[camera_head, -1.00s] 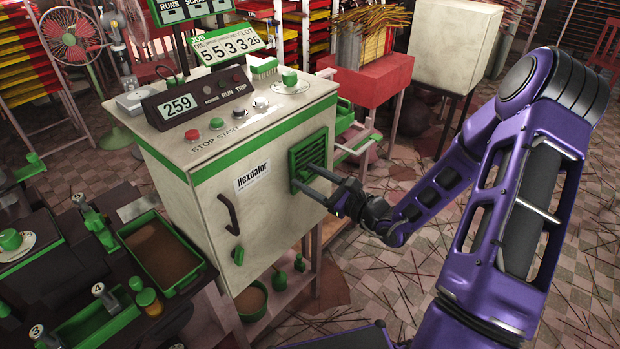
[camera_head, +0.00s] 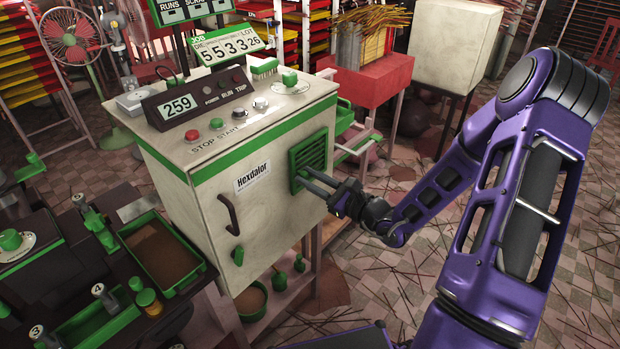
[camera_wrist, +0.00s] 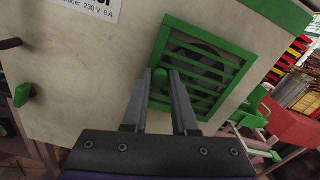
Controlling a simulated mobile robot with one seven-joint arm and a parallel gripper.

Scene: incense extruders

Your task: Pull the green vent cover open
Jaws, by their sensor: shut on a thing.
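The green vent cover (camera_head: 308,150) is a slatted square panel on the right side of the white Hexdalor cabinet (camera_head: 270,215). It looks flush with the cabinet wall. In the wrist view the vent cover (camera_wrist: 212,30) shows its slats with a dark round shape behind them. A small green knob (camera_wrist: 159,76) sits at its lower left edge. My gripper (camera_head: 304,175) reaches in from the right, and its two grey fingers are shut on the knob. In the wrist view my gripper (camera_wrist: 159,82) has one fingertip on each side of the knob.
A dark handle (camera_head: 228,214) and a green latch knob (camera_head: 238,256) are on the cabinet's front. A red stand (camera_head: 372,80) and pink rack stand behind the vent side. The floor to the right is open, with scattered sticks.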

